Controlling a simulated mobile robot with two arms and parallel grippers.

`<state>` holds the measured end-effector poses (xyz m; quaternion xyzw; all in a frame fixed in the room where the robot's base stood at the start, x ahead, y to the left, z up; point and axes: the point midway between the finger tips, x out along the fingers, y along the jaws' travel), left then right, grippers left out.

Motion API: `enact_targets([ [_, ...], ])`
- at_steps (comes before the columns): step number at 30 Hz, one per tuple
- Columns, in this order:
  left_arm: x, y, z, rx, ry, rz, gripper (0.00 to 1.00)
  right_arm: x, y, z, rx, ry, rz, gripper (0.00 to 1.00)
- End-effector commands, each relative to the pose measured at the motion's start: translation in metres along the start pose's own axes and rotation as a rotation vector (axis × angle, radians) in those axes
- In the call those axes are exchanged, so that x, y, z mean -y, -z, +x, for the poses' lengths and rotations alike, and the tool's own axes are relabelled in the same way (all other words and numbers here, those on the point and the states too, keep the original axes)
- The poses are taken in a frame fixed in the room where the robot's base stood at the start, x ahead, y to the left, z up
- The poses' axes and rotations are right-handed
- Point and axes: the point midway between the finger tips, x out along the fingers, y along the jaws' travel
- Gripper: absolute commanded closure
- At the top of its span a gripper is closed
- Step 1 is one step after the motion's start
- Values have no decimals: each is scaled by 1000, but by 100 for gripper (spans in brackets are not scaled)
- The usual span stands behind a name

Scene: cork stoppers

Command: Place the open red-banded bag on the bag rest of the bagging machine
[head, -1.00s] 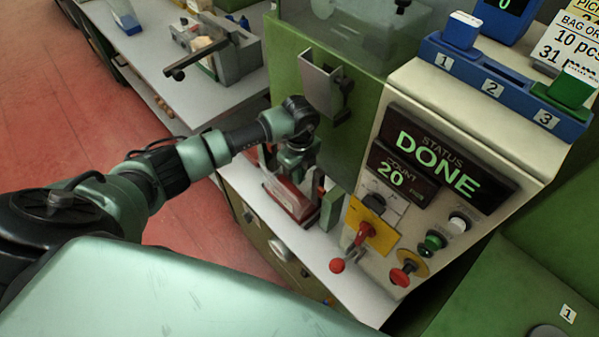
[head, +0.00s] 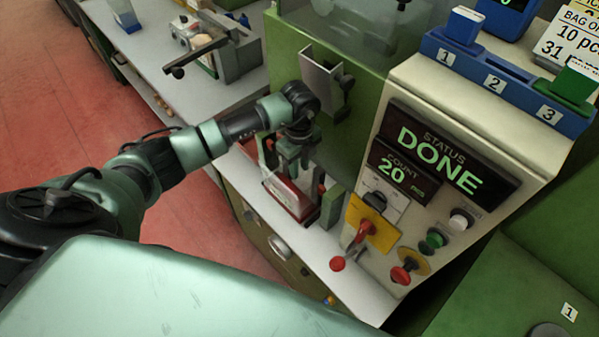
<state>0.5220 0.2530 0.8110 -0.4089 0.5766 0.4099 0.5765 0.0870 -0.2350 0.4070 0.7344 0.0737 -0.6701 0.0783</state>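My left gripper (head: 291,168) hangs under its wrist in front of the green bagging machine (head: 353,130), below the metal chute. It is just above a low dark red piece with pale edges (head: 288,196) on the white ledge (head: 326,262). I cannot tell whether this piece is the bag rest, the bag or both. The fingers are small and dark, with a pale gap or surface between them, so their opening is unclear. I cannot make out a bag for certain. My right gripper is not in view.
A green upright block (head: 332,205) stands close right of the red piece. The display (head: 437,160) reads DONE, count 20. A grey bench (head: 190,95) lies behind the arm.

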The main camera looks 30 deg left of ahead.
Motion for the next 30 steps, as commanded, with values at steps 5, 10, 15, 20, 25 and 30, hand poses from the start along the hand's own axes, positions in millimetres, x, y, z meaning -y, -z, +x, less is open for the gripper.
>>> enact_targets([
  [5, 2, -1, -40, 2, 7, 0, 75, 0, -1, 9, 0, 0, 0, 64],
  [10, 1, -1, -70, 1, 4, 0, 75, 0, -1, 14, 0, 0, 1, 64],
  [15, 0, 0, -86, 0, 2, 0, 75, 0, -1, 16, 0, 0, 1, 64],
  [20, 0, 0, -89, -1, 1, 0, 75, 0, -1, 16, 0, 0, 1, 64],
  [25, 0, 0, -89, -1, 1, -1, 75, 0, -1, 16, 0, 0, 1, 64],
  [30, 0, 0, -89, 0, 1, -1, 75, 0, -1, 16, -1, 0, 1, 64],
])
